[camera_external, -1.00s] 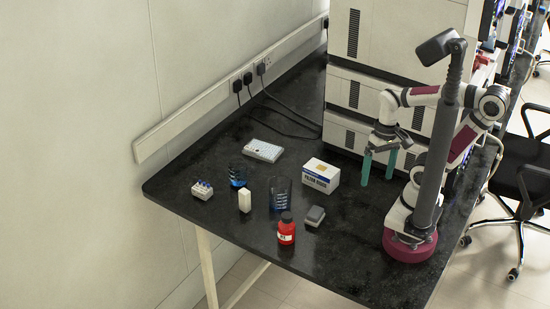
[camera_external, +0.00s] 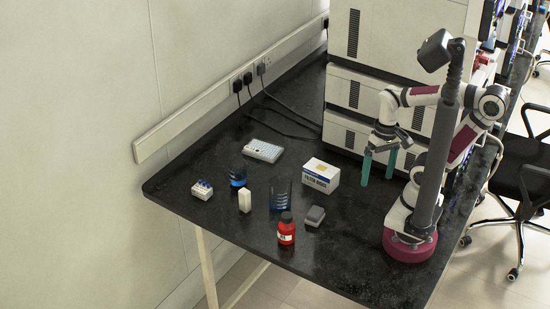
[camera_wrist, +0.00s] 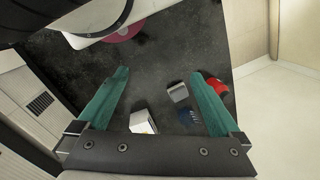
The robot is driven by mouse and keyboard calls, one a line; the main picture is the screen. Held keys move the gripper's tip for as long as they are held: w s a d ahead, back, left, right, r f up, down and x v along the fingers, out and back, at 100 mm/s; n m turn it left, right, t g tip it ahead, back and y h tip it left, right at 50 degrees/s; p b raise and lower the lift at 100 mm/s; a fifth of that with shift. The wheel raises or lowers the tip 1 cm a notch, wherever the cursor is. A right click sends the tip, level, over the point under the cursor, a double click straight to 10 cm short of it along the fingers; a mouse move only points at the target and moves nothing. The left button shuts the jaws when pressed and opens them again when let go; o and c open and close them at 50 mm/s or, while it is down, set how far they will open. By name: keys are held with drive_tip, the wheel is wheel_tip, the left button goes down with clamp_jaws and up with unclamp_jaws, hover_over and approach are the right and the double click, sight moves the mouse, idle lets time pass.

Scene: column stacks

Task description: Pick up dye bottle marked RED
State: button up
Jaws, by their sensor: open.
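In the wrist view my gripper (camera_wrist: 160,98) is open over bare table.
The filter box (camera_external: 321,175), a blue-liquid beaker (camera_external: 238,176), a vial rack (camera_external: 202,190) and a white tray (camera_external: 262,151) stand farther off. Stacked instruments (camera_external: 385,70) rise behind.

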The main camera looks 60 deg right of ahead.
idle(0.4)
drive_tip(key=m+t+h, duration=0.8)
drive_tip(key=m+t, duration=0.9)
drive_tip(key=m, duration=1.7)
approach(293, 233)
drive_tip(key=s, duration=0.2)
drive_tip(key=shift+s+r, duration=0.1)
drive_tip(key=shift+s, duration=0.3)
drive_tip(key=shift+w+a+y, duration=0.15)
drive_tip(key=shift+w+y, duration=0.05)
drive_tip(key=shift+y, duration=0.3)
drive_tip(key=x, duration=1.5)
drive_tip(key=shift+r, duration=0.25)
clamp_jaws()
